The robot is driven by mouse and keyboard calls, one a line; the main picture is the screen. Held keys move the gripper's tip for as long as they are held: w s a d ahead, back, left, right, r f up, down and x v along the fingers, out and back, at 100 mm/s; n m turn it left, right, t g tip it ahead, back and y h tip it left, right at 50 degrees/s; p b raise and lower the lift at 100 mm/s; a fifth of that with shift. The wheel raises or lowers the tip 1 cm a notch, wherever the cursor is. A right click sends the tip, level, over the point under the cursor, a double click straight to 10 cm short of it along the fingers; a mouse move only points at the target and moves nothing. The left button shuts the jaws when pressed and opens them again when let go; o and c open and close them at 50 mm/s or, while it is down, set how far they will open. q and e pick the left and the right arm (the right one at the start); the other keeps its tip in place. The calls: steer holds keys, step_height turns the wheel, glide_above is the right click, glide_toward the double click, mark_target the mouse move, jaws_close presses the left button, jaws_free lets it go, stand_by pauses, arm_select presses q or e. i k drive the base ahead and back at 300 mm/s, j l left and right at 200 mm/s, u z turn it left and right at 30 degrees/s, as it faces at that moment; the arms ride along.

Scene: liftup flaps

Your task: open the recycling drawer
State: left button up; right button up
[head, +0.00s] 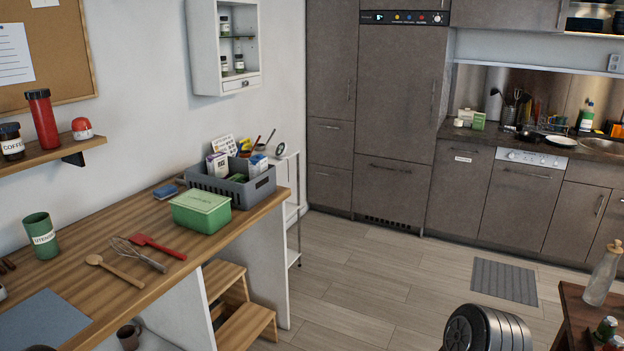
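A tall grey-brown cabinet front (458,195) with a small white label and a bar handle near its top stands in the far kitchen row, left of the dishwasher. It may be the recycling drawer, but the label is too small to read. The front sits flush with its neighbours and looks closed. Neither of my grippers shows in the view.
A wooden worktop (95,240) with a green box (200,211) and a grey crate (228,184) runs along the left. A step stool (245,325) stands below it. A small table (578,310) with a bottle is at right. Open floor (370,280) and a grey mat (504,281) lie between.

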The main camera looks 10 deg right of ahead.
mark_target(462, 170)
steer(key=i+l+z, duration=0.2)
steer(key=i+z, duration=0.2)
steer(key=i, duration=0.2)
steer(key=i+z, duration=0.35)
steer(key=i, duration=0.25)
steer(key=i+j+z, duration=0.2)
steer(key=i+z, duration=0.2)
steer(key=i, duration=0.25)
steer(key=i+z, duration=0.1)
steer(key=i, duration=0.75)
steer(key=i+j, duration=0.1)
steer(key=i, duration=0.8)
steer(key=i+z, duration=0.15)
steer(key=i, duration=0.7)
steer(key=i+j+z, duration=0.1)
steer(key=i+z, duration=0.15)
steer(key=i, duration=0.75)
